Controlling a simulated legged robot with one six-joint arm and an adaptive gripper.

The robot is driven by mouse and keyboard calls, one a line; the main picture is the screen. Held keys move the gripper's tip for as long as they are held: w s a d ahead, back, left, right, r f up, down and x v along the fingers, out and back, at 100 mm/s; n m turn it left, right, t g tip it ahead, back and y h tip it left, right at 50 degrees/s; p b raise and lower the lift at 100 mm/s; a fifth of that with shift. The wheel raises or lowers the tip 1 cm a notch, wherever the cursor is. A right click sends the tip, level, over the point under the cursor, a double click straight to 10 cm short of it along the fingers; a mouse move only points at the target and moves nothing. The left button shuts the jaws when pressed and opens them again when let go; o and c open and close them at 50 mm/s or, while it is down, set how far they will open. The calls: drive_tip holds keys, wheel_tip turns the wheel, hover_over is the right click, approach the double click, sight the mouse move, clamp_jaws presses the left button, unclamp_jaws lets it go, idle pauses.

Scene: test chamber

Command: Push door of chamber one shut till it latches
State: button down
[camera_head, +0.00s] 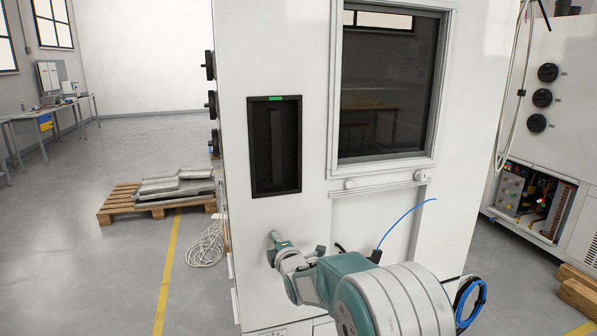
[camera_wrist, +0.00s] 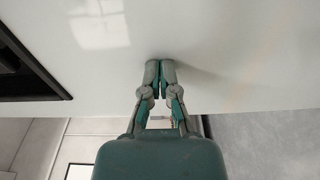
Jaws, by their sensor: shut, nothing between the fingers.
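The white chamber door (camera_head: 315,215) stands upright before me and fills the middle of the head view. It has a dark window (camera_head: 388,85) and a black recessed handle panel (camera_head: 275,148) with a green strip on top. My gripper (camera_head: 274,236) is below the handle panel, with its closed fingertips at the door's face. In the wrist view my gripper (camera_wrist: 160,66) points at the white door surface (camera_wrist: 230,45), touching or very close to it. Part of the black panel (camera_wrist: 18,72) shows at the left there. I cannot tell whether the door is latched.
A wooden pallet (camera_head: 118,206) with metal pieces and a coiled white cable (camera_head: 208,246) lie on the floor at left. Another cabinet (camera_head: 560,110) with an open lower bay stands at right. The floor at front left is clear.

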idle(0.3)
drive_tip(key=v, duration=1)
idle(0.4)
drive_tip(key=s+d+r+m+g+h, duration=0.2)
drive_tip(key=s+d+m+g+h, duration=0.15)
drive_tip(key=s+d+m, duration=0.6)
drive_tip(key=s+d+r+m+g+h, duration=0.35)
drive_tip(key=s+d+m, duration=0.3)
drive_tip(key=s, duration=0.65)
drive_tip(key=s+d+f+m+g, duration=0.1)
drive_tip(key=s+m+g, duration=0.1)
drive_tip(key=s, duration=0.4)
drive_tip(key=s+f+m+g, duration=0.2)
drive_tip(key=s+m, duration=0.2)
drive_tip(key=s, duration=0.3)
drive_tip(key=shift+s+d, duration=0.3)
drive_tip(key=shift+d, duration=0.05)
